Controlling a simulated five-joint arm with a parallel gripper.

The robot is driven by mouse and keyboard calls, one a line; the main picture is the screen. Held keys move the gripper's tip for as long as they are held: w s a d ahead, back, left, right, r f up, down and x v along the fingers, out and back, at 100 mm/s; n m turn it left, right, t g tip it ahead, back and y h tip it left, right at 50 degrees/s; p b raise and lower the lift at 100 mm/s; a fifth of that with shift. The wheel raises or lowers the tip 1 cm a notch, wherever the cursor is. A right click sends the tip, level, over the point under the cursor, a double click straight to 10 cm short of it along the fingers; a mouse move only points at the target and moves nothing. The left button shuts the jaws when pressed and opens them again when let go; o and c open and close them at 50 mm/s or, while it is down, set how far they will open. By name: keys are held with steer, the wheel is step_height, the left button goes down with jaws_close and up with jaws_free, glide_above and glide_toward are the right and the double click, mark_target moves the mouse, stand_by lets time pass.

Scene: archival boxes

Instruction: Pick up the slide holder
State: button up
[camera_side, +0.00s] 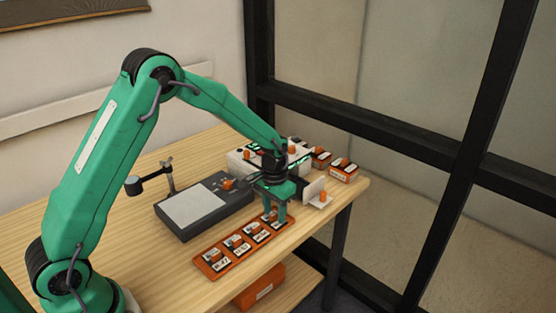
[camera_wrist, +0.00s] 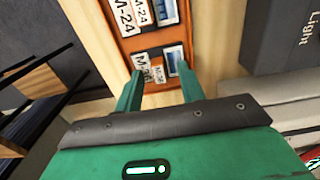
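A long orange tray (camera_side: 219,271) lies on the wooden table, with several labelled pieces in a row. I cannot tell whether the slide holder is the whole tray or one of these pieces. My gripper (camera_side: 276,214) points down at the tray's far right end. In the wrist view my gripper (camera_wrist: 160,68) is open, its two green fingers on either side of the end piece (camera_wrist: 157,67). Nothing is seen clamped, and contact cannot be told.
A dark flat box with a pale top panel (camera_side: 195,208) stands close behind the tray. White equipment (camera_side: 240,162) and small orange-and-white boxes (camera_side: 344,170) are at the back right. A small stand (camera_side: 168,175) rises at left. An orange box (camera_side: 260,288) sits on the shelf below.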

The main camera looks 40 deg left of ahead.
mark_target(275, 212)
jaws_close()
steer(key=shift+r, duration=0.1)
steer(key=shift+r, duration=0.45)
step_height(275, 212, up, 3)
steer(key=shift+r, duration=0.15)
steer(key=s+d+r, duration=0.6)
steer(key=d, duration=0.4)
steer(key=shift+r, duration=0.3)
steer(key=shift+a, duration=0.1)
steer(key=w+a+f, duration=0.1)
steer(key=w+a, duration=0.5)
steer(key=w, duration=0.4)
steer(key=w+a+f, duration=0.1)
steer(key=w+a, duration=0.6)
steer(key=w, duration=0.4)
steer(key=shift+w+f, duration=0.15)
steer(key=shift+w, duration=0.1)
